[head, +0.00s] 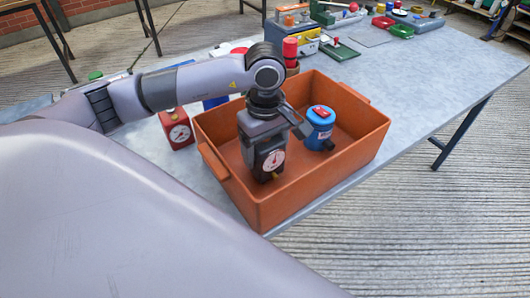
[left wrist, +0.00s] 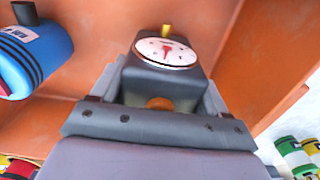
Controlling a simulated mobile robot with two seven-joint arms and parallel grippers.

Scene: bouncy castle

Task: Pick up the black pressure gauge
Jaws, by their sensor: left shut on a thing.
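The black pressure gauge (head: 273,162) has a dark body, a round white dial with a red needle, and a small yellow fitting. My left gripper (head: 264,134) comes down from above and is shut on the gauge inside the orange crate (head: 366,143). In the left wrist view, the gauge (left wrist: 166,54) sits between the fingers with its dial showing. Whether its lower end touches the crate floor cannot be told. My right gripper is not in view.
A blue canister (head: 320,132) with a red top stands in the crate, right of the gauge. A red gauge (head: 179,132) stands outside the crate's left wall. Toolboxes (head: 292,32), a red cylinder and trays (head: 400,31) stand farther back. The grey table (head: 425,75) is clear right of the crate.

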